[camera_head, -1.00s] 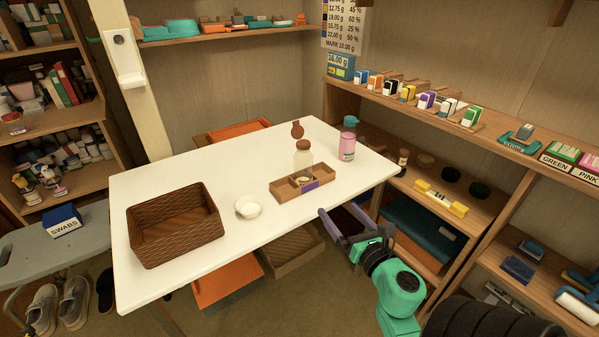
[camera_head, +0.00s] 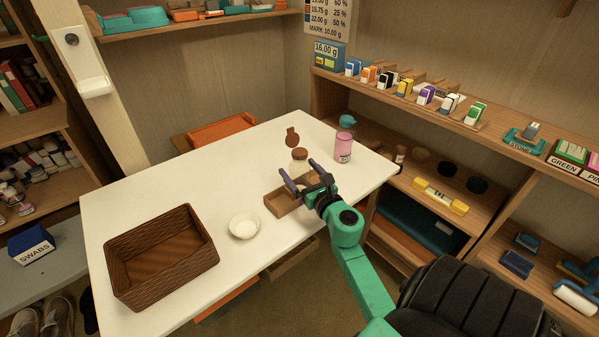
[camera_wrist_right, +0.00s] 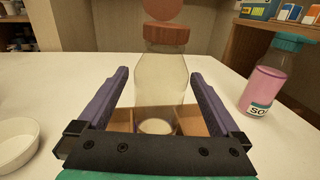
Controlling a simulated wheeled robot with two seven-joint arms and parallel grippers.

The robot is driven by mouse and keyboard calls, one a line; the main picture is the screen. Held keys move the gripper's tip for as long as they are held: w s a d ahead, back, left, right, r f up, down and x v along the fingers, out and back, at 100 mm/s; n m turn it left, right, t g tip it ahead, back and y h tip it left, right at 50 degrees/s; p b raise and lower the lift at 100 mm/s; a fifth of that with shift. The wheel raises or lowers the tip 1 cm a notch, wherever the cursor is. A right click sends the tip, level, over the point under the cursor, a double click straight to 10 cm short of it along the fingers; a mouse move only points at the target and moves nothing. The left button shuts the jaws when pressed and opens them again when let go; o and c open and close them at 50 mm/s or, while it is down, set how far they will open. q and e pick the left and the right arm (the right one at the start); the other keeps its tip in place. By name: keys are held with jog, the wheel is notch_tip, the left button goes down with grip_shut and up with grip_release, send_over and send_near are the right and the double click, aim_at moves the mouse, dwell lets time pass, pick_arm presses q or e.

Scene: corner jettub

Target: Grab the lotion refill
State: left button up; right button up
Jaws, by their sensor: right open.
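A clear bottle with pale contents and a brown cap (camera_head: 300,155) appears to stand in a small wooden divided tray (camera_head: 277,205) on the white table. I see no readable label on it, so I cannot confirm it is the lotion refill. My right gripper (camera_head: 297,168) is open over the tray, right at the bottle. In the right wrist view the bottle (camera_wrist_right: 163,80) stands upright between the two spread fingers, slightly beyond them, with a gap on each side. The gripper partly hides the bottle and tray in the head view. My left gripper is not in view.
A pink soap bottle (camera_head: 343,148) with a teal top stands to the right of the clear bottle. A brown round-headed piece (camera_head: 292,136) is behind it. A white bowl (camera_head: 244,226) and a brown wicker basket (camera_head: 160,255) are to the left. The table's back left is clear.

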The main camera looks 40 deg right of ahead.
jog(key=x, duration=0.3)
jog(key=shift+w+d, duration=0.1)
jog(key=shift+w, duration=0.05)
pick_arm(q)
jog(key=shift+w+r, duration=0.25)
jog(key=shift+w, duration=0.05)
pick_arm(e)
jog(key=c, duration=1.3)
jog(key=shift+c, duration=0.2)
pick_arm(q)
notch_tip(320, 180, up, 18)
jog(key=p, duration=1.7)
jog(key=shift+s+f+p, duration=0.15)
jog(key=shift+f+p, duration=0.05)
jog(key=shift+p, duration=0.15)
pick_arm(e)
notch_tip(320, 180, up, 20)
